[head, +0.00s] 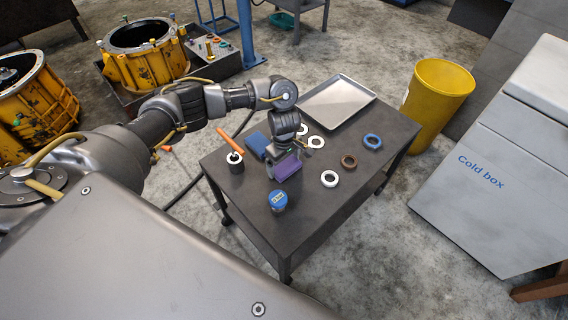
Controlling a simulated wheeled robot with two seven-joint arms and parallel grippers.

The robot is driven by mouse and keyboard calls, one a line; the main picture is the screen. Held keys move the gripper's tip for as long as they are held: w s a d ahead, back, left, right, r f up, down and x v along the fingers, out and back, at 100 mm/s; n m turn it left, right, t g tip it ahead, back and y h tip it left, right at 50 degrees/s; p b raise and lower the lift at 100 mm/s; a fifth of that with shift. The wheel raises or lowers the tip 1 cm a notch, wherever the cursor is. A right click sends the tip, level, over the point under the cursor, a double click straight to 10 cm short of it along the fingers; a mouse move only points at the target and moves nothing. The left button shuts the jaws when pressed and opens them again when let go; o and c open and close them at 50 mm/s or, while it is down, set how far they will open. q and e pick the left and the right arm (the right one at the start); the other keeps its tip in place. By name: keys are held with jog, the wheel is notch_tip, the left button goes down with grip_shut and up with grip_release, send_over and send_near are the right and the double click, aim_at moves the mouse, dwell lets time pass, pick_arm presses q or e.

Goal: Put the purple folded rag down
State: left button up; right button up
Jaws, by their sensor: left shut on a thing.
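The purple folded rag (287,167) is in my left gripper (283,158), over the dark cart top (318,205). My left gripper is shut on the rag, and the wrist above hides part of it. I cannot tell whether the rag touches the cart top. My right gripper is not in view.
A blue folded cloth (258,144) lies just left of the rag. The cart's front right is clear.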

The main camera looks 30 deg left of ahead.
aim_at(284, 164)
pick_arm(q)
jog(key=shift+f, duration=0.2)
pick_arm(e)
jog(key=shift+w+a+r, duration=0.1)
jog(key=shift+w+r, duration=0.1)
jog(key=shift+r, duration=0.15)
pick_arm(q)
jog(key=o, duration=0.6)
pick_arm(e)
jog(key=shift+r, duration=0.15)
pick_arm(q)
jog(key=shift+r, duration=0.15)
jog(key=shift+r+p, duration=1.5)
jog(key=shift+r, duration=4.5)
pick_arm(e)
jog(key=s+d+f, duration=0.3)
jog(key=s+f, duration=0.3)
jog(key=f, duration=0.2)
